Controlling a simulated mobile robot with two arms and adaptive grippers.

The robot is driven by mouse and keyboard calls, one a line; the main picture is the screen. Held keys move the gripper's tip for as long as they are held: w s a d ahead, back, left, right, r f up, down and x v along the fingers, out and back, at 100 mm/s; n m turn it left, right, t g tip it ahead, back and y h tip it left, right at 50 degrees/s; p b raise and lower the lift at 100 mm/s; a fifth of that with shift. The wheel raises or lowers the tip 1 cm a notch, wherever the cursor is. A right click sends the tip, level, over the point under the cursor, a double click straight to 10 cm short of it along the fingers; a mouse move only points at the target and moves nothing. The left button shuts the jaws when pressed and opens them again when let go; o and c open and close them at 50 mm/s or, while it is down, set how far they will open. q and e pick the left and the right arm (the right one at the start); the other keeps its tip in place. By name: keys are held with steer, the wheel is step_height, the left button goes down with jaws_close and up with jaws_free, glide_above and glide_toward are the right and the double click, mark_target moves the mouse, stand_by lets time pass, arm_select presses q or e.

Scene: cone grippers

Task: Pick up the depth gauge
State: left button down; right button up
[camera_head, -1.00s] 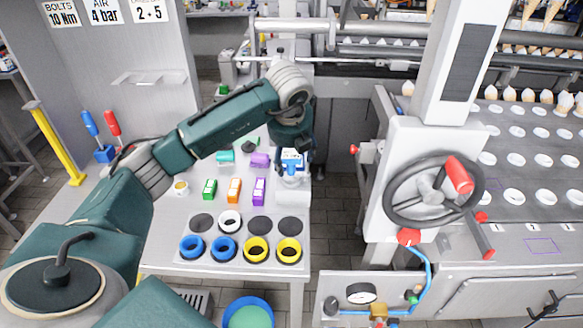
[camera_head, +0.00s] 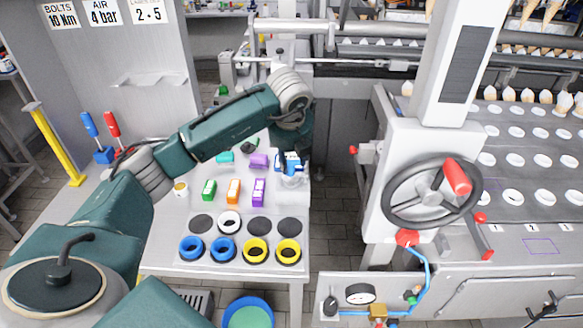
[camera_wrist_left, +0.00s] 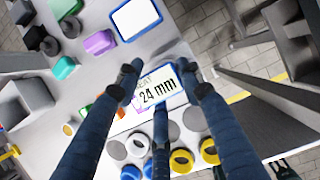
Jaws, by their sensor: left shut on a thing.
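The depth gauge (camera_wrist_left: 160,91), a white block with a blue edge and a face reading "24 mm", sits between the fingers of my left gripper (camera_wrist_left: 164,82) in the left wrist view. The fingers are shut on it from both sides, with another finger below. In the head view my left gripper (camera_head: 290,168) is over the right part of the table, and the arm and fingers hide most of the gauge. Whether the gauge touches the table I cannot tell. My right gripper is not in view.
On the table (camera_head: 190,262), green (camera_head: 209,189), orange (camera_head: 234,190) and purple (camera_head: 259,191) blocks stand left of the gripper. Blue and yellow rings (camera_head: 256,251) lie in front. A blue-framed white panel (camera_wrist_left: 136,18) is nearby. A handwheel machine (camera_head: 432,190) stands right, across a floor gap.

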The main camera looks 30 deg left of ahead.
arm_select(q)
steer(key=shift+a+r, duration=0.1)
steer(key=shift+a, duration=0.05)
steer(key=shift+w+r, duration=0.1)
steer(key=shift+r, duration=0.1)
step_height(320, 180, up, 19)
steer(key=b, duration=0.2)
steer(key=shift+r, duration=0.2)
stand_by(0.4)
